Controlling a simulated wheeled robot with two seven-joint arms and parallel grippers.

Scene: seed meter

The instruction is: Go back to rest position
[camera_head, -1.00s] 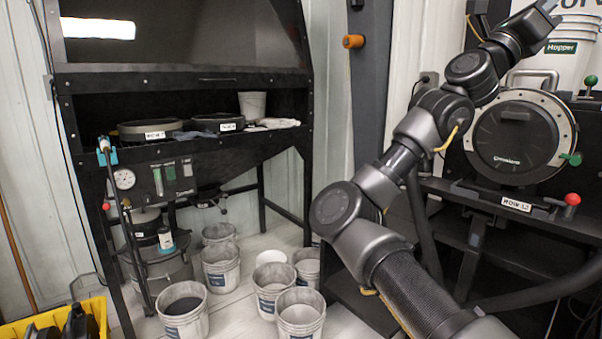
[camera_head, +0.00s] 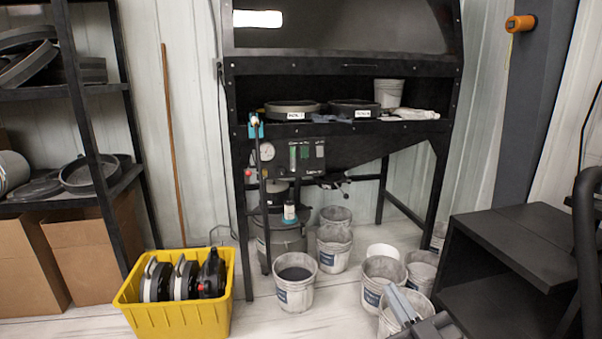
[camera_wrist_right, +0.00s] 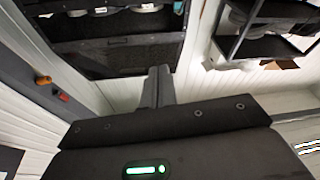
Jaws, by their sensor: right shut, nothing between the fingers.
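My right gripper (camera_head: 402,305) shows at the bottom of the head view, in front of a white bucket. Its grey fingers are together with nothing between them. In the right wrist view its fingers (camera_wrist_right: 158,88) stand close together at the middle, above the dark gripper body with a green light. The rest of my right arm is mostly out of the head view. My left gripper is not in view.
A black cabinet (camera_head: 345,75) with a shelf stands at the back. Several white buckets (camera_head: 296,292) stand on the floor. A yellow bin (camera_head: 180,318) holding black discs is at left, near a rack (camera_head: 88,150). A black bench (camera_head: 520,235) is at right.

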